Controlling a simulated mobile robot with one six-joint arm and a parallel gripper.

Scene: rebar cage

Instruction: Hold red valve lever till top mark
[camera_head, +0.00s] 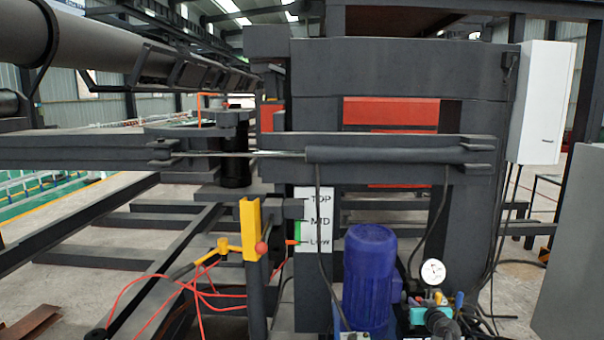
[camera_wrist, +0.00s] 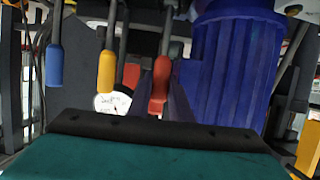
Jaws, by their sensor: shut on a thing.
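The red valve lever (camera_wrist: 160,85) hangs in the middle of the wrist view, between a yellow lever (camera_wrist: 106,70) on its left and the blue motor (camera_wrist: 232,65) behind on its right. My gripper (camera_wrist: 160,108) is shut on the red lever's lower end; its dark fingers are partly hidden. A blue lever (camera_wrist: 54,65) hangs further left. In the head view, a white scale plate (camera_head: 318,222) reads TOP, MID and LOW from top to bottom. An orange pointer (camera_head: 292,242) is level with LOW, at the foot of a green strip (camera_head: 297,230).
In the head view, the blue motor (camera_head: 368,280) stands right of the scale, with a round gauge (camera_head: 433,272) and small valve block beside it. A yellow post (camera_head: 250,230) with red hoses stands left. Dark steel beams and a white cabinet (camera_head: 541,100) surround them.

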